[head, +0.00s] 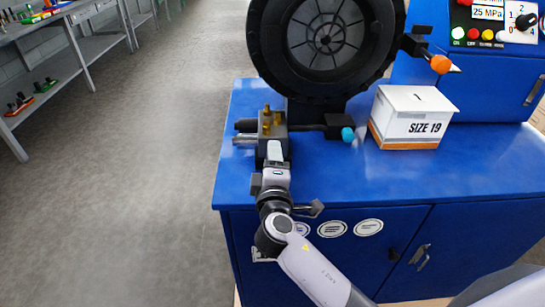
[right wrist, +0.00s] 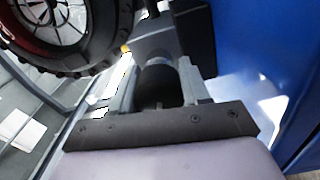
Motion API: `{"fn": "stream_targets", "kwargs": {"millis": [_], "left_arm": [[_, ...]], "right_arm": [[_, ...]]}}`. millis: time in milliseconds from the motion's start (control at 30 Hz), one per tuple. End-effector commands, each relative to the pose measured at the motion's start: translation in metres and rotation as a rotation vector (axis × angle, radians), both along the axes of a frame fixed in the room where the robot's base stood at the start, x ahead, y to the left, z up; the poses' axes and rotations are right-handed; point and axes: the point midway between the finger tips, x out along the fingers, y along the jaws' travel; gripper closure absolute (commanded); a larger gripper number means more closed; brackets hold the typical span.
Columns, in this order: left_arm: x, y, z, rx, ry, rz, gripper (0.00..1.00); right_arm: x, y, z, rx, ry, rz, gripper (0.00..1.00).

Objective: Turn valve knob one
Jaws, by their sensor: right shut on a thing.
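A grey valve block (head: 272,128) with brass fittings (head: 266,116) on top stands at the left end of the blue bench top. My right gripper (head: 274,153) reaches the near side of this block from the front. In the right wrist view its two fingers stand on either side of a dark round knob (right wrist: 158,82) and are shut on it. The knob is hidden behind the gripper in the head view. I cannot read a number on it. My left gripper is not in view.
A large black crimper wheel (head: 270,45) stands behind the block. A blue-tipped lever (head: 348,134) lies to the right, near a white SIZE 19 box (head: 412,117). An orange knob (head: 440,64) and a control panel (head: 490,22) are farther right. The bench's front left corner is clear.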

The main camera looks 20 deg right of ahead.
Motion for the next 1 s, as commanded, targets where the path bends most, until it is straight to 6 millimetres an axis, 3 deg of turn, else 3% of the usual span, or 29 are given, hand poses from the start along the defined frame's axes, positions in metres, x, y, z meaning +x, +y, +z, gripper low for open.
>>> {"fn": "stream_targets", "kwargs": {"millis": [500, 533, 600, 1000], "left_arm": [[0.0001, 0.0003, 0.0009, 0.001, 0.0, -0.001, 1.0], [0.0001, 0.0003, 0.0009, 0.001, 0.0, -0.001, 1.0], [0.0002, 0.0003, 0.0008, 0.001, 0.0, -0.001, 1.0], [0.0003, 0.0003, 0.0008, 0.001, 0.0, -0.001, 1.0]], "right_arm": [[0.0008, -0.0009, 0.0018, -0.019, 0.0, -0.002, 0.84], [0.0008, -0.0009, 0.0018, -0.018, 0.0, -0.002, 0.44], [0.0006, -0.0008, 0.0015, -0.017, 0.001, -0.002, 0.3], [0.0005, -0.0007, 0.0003, -0.017, 0.004, 0.0, 0.3]]}}
